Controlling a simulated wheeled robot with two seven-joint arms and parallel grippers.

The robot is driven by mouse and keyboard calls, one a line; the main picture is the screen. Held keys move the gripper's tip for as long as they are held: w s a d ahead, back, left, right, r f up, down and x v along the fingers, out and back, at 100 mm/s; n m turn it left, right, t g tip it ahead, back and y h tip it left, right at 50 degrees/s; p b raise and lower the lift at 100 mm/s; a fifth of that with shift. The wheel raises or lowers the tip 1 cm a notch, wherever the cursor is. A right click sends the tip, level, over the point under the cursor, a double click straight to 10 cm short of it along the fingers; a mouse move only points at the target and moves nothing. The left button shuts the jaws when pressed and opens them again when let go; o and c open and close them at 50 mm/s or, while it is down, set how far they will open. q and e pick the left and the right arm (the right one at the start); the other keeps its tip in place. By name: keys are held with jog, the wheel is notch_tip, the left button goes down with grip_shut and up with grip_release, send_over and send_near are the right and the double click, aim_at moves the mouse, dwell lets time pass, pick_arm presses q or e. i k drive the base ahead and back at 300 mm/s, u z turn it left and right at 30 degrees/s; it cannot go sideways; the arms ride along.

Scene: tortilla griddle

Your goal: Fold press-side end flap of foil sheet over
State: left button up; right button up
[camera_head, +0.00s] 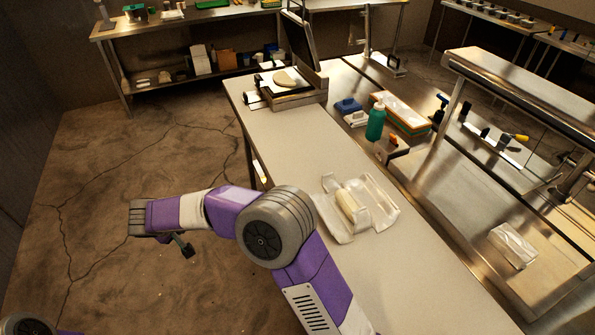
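The foil sheet (382,192) lies on the light counter (410,262), right of my arm's large round joint. A pale rolled item (346,204) sits on its left part. The foil's edges look raised and creased around the roll. A small upright piece of foil stands at the end nearer the press (290,98). A purple and white arm of mine rises from the bottom and bends left over the floor, away from the foil. A small dark part, perhaps its gripper (184,247), hangs below the forearm; its fingers are unclear. My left gripper is not visible.
The press stands open at the counter's far end, with a flat round tortilla (287,78) on it. A green bottle (376,120), an orange-sided box (402,113) and a blue item (348,105) stand right of the counter. A wrapped white block (513,246) lies far right.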

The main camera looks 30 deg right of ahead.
aim_at(330, 184)
jog(key=u, duration=0.15)
jog(key=i, duration=2.85)
jog(key=z, duration=4)
